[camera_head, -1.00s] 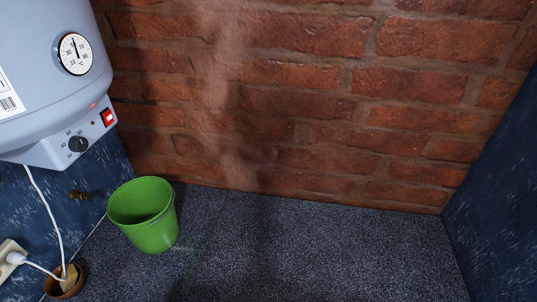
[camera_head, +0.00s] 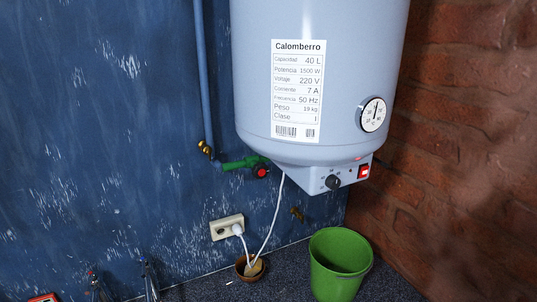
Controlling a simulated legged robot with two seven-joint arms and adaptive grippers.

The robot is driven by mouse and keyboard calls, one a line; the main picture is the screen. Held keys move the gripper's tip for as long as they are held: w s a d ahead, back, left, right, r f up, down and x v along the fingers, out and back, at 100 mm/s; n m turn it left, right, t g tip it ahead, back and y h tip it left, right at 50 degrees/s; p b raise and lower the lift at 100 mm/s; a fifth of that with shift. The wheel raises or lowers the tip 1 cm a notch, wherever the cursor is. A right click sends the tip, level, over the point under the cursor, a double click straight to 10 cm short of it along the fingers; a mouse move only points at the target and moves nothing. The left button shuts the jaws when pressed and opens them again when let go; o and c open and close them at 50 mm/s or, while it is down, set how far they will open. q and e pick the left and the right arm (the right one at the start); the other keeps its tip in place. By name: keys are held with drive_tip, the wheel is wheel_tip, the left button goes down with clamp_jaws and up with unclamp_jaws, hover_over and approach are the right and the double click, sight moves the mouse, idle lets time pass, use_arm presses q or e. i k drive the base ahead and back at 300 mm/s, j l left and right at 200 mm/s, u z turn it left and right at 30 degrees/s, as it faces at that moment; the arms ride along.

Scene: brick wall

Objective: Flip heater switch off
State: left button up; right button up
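The heater (camera_head: 345,90) is a large pale grey-blue tank with a white label, hanging at the upper middle right. Its control box (camera_head: 310,178) is underneath, with a black knob (camera_head: 333,183) and a red rocker switch (camera_head: 364,172) at the right end. The switch looks lit red; its exact tilt is too small to tell. A round dial (camera_head: 373,114) sits above it on the tank. Neither of my grippers shows in the view.
A green bucket (camera_head: 340,265) stands on the floor below the heater. A white cord runs from the heater to a brown pot (camera_head: 251,268) near a wall socket (camera_head: 227,228). A green pipe with a red valve (camera_head: 261,171) is left of the control box. Brick wall (camera_head: 470,150) is at right.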

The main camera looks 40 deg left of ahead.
sight(366, 168)
drive_tip(key=k+l+u, duration=0.15)
drive_tip(key=u, duration=0.3)
drive_tip(key=k+l+u, duration=0.2)
drive_tip(key=l+u, duration=0.25)
drive_tip(key=k+u, duration=0.2)
drive_tip(key=u, duration=0.25)
drive_tip(key=k+l, duration=0.1)
drive_tip(key=i+j+u, duration=0.1)
drive_tip(key=j+u, duration=0.15)
drive_tip(key=u, duration=0.15)
drive_tip(key=i+j+u, duration=0.1)
drive_tip(key=u, duration=0.3)
drive_tip(key=i+j, duration=0.05)
